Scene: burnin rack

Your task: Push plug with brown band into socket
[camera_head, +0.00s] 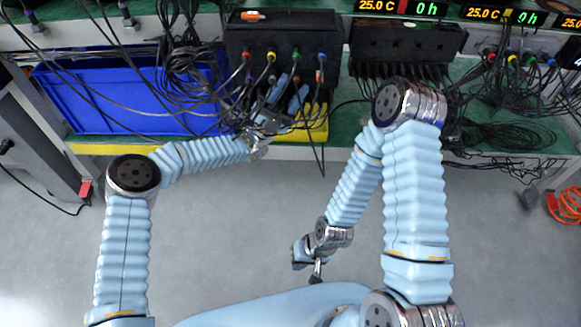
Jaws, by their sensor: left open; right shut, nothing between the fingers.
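A black socket box (284,35) stands on the bench, with cables plugged into its front. Plugs with a red band (246,56), a yellow band (271,56), a green band (296,54) and a blue band (322,57) sit in the upper row. A plug with an orange-brown band (319,76) is lower right; I cannot tell how deep it sits. My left gripper (288,94) is open at the lower front of the box, left of that plug, and hides part of the lower row. My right gripper (316,272) is shut and empty, low over the floor.
A blue tray (110,105) lies left on the green bench. A yellow block (313,124) is below the box. A second black box (400,42) with bundled cables stands to the right. Loose black cables hang around my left gripper. The floor in front is clear.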

